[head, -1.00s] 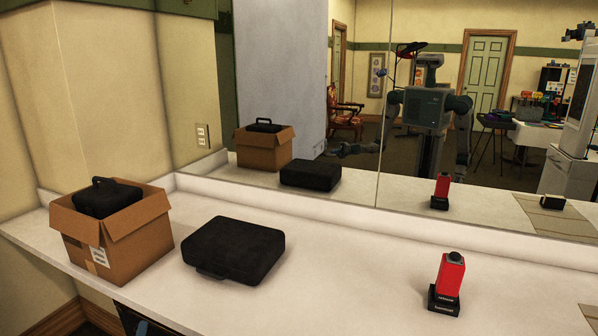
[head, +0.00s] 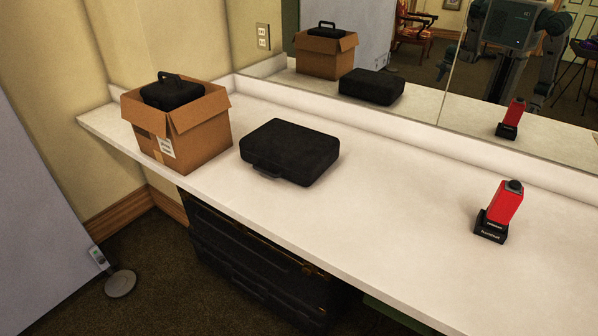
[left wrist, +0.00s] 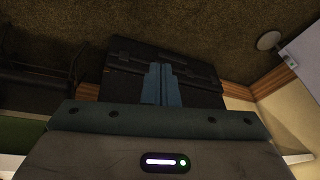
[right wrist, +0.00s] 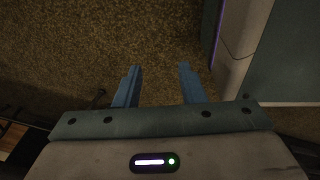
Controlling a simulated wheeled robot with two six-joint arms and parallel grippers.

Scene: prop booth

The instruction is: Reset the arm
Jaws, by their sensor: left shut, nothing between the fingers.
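My left gripper (left wrist: 161,84) shows in the left wrist view. Its two blue fingers are together with nothing between them, in front of a black case (left wrist: 125,62) under the counter. My right gripper (right wrist: 158,82) shows in the right wrist view with its blue fingers spread apart and empty above the brown carpet (right wrist: 155,35). Neither arm enters the head view directly. Part of my body is reflected in the mirror (head: 420,90).
On the white counter (head: 380,220) are a cardboard box (head: 205,130) holding a black case (head: 172,95), a closed black case (head: 290,150) and a red device (head: 503,205) on a black base. Black cases (head: 250,260) stand beneath. A round grey disc (head: 120,284) lies on the floor.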

